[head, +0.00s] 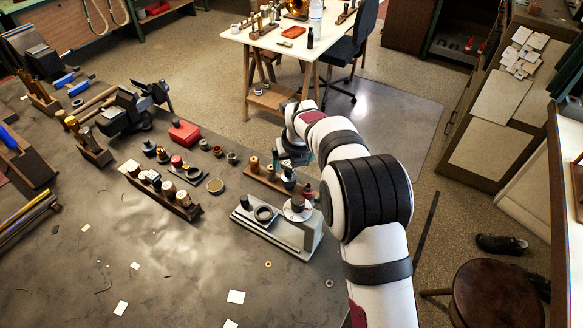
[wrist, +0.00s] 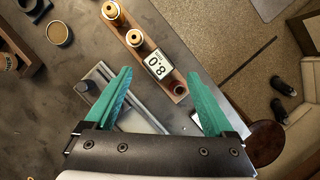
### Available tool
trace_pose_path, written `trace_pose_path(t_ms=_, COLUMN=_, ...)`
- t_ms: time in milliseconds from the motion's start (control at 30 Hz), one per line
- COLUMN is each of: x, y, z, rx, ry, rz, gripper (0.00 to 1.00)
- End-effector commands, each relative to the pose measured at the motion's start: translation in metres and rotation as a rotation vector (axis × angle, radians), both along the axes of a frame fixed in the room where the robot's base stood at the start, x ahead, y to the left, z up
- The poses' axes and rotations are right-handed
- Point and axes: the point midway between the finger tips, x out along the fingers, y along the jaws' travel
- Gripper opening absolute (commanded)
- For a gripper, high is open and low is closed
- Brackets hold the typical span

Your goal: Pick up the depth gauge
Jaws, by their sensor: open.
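A small block with a white face reading "0.8" (wrist: 158,65) stands on a wooden rack (wrist: 168,82) in the wrist view. It looks like the depth gauge, though its body below the face is hidden. My gripper (wrist: 160,74) is open, with its teal fingers apart on either side of this face in the picture. Nothing is held between them, and I cannot tell the height gap. In the head view my gripper (head: 297,158) is above the rack's far end, partly hidden by my arm.
Brass-topped pieces (wrist: 134,38) stand on the same rack, and a dark red-brown one (wrist: 178,88) sits at its near end. A grey metal fixture (head: 300,238) is close by on the bench. Another rack (head: 184,208) stands left. The bench's front is mostly clear.

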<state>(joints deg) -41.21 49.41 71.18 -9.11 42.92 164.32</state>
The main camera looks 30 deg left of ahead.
Motion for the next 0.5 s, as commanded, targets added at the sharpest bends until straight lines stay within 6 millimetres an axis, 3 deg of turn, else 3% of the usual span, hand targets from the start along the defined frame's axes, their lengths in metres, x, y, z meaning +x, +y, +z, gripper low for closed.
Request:
trace_pose_path(t_ms=300, x=0.012, y=0.016, z=-0.050, rx=-0.001, ry=0.001, rz=0.000, gripper=0.88)
trace_pose_path(t_ms=500, x=0.015, y=0.018, z=-0.057, rx=0.000, ry=-0.001, rz=-0.001, gripper=0.88)
